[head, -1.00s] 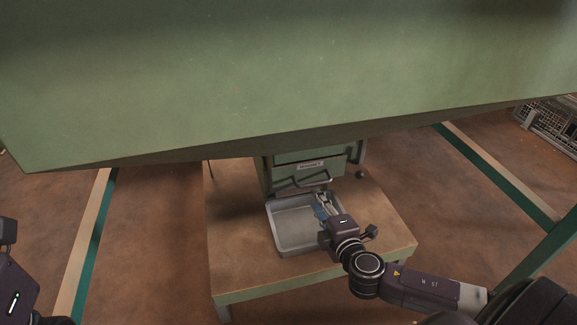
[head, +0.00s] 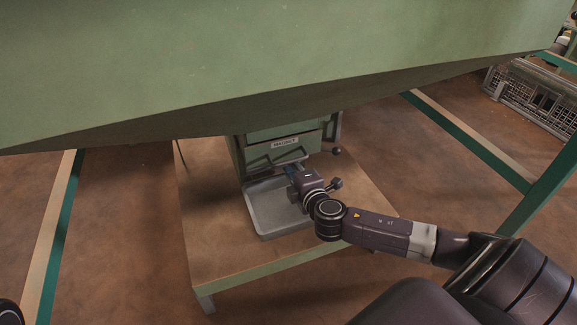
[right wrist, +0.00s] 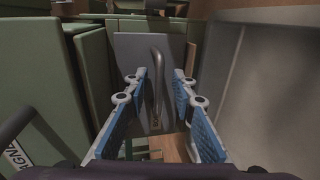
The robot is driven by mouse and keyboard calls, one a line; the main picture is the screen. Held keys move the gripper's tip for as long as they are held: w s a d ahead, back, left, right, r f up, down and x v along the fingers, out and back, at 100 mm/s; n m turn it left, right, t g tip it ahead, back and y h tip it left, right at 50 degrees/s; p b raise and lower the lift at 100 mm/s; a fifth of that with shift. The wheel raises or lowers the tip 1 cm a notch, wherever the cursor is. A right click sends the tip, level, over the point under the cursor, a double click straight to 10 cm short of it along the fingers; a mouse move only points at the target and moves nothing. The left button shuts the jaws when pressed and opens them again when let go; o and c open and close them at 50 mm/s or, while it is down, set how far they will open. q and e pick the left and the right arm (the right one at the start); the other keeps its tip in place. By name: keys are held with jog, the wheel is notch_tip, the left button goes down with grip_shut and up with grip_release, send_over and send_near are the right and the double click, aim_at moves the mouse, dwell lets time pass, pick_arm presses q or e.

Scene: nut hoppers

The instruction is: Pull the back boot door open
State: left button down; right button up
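In the right wrist view, a grey flat panel (right wrist: 130,52), which looks like the back boot door, stands ahead with an upright bent metal handle (right wrist: 157,75). My right gripper (right wrist: 158,88) is open. Its blue-padded fingers are on either side of the handle, with gaps visible; how deep the handle sits between them is hard to tell. In the head view my right gripper (head: 291,171) is low in front of the green boot (head: 232,152), over the tray's back edge, and the door is hidden there. My left gripper is not in view.
A drawer front labelled MAGNET (head: 284,142) is above the gripper. A grey tray (head: 265,217) lies below on a wooden-topped stand (head: 205,235). The big green hopper (head: 250,70) overhangs everything. A wire cage (head: 535,95) stands at the far right.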

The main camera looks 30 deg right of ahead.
grip_shut()
